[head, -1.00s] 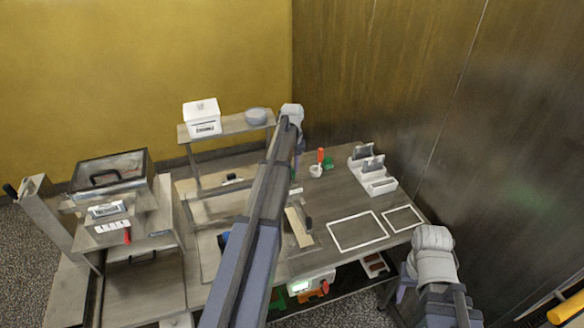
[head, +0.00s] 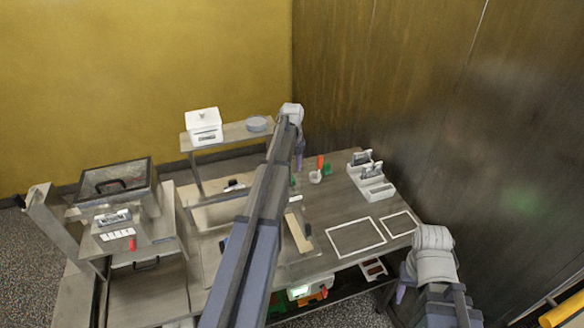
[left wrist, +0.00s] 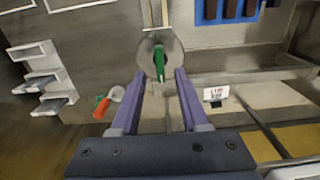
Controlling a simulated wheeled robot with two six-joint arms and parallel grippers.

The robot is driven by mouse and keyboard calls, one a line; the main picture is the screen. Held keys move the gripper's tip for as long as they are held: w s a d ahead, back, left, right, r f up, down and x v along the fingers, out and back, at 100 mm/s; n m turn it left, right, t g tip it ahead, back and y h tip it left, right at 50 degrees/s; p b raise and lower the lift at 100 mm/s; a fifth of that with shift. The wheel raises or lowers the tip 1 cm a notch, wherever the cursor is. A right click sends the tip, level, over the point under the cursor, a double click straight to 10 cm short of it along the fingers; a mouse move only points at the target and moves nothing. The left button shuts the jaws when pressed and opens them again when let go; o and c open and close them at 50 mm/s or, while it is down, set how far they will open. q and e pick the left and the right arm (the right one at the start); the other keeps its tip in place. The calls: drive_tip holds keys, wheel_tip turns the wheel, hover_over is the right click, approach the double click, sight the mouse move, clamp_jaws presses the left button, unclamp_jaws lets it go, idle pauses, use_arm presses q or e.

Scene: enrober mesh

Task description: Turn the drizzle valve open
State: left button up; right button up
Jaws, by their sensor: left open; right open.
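The drizzle valve appears as a green lever (left wrist: 159,62) on a round metal disc (left wrist: 171,46) in the left wrist view. A thin pipe or rail runs up from the disc. My left gripper (left wrist: 165,76) is open, with its purple fingers on either side of the lever's lower end. I cannot tell whether they touch it. In the head view my left gripper (head: 299,160) hangs over the table, and my left arm hides most of the valve area. My right gripper (head: 401,293) is open and empty, low beside the table's right front corner.
A white rack (head: 370,178) is at the table's right end. A shelf (head: 232,132) with a white box (head: 204,126) stands behind. White-outlined areas (head: 355,237) on the table are empty.

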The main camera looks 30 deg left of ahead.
sight(292, 177)
use_arm(q)
wheel_tip(292, 177, up, 4)
drive_tip(key=p, duration=0.2)
drive_tip(key=shift+p, duration=0.4)
drive_tip(key=shift+f, duration=0.1)
drive_tip(key=s+d+f+m+b, duration=0.2)
drive_tip(key=s+d+f+b, duration=0.15)
drive_tip(key=d, duration=0.45)
drive_tip(key=s+d+f+m+b, duration=0.2)
drive_tip(key=s+d+f+b, duration=0.15)
drive_tip(key=d, duration=0.35)
drive_tip(key=s+d+f+m+b, duration=0.2)
drive_tip(key=s+d+f+b, duration=0.15)
drive_tip(key=d, duration=0.45)
drive_tip(key=s+d+f+m+b, duration=0.3)
drive_tip(key=s+d+f+b, duration=0.2)
drive_tip(key=s+d, duration=0.2)
drive_tip(key=s+d+f+m+y+b, duration=0.1)
drive_tip(key=s+d+f+m+b, duration=0.3)
drive_tip(key=s+d, duration=0.3)
drive_tip(key=s+f+b, duration=0.1)
drive_tip(key=s, duration=0.1)
drive_tip(key=shift+s+d+f+m+b, duration=0.2)
drive_tip(key=shift+s+m+b, duration=0.1)
drive_tip(key=shift+s, duration=0.05)
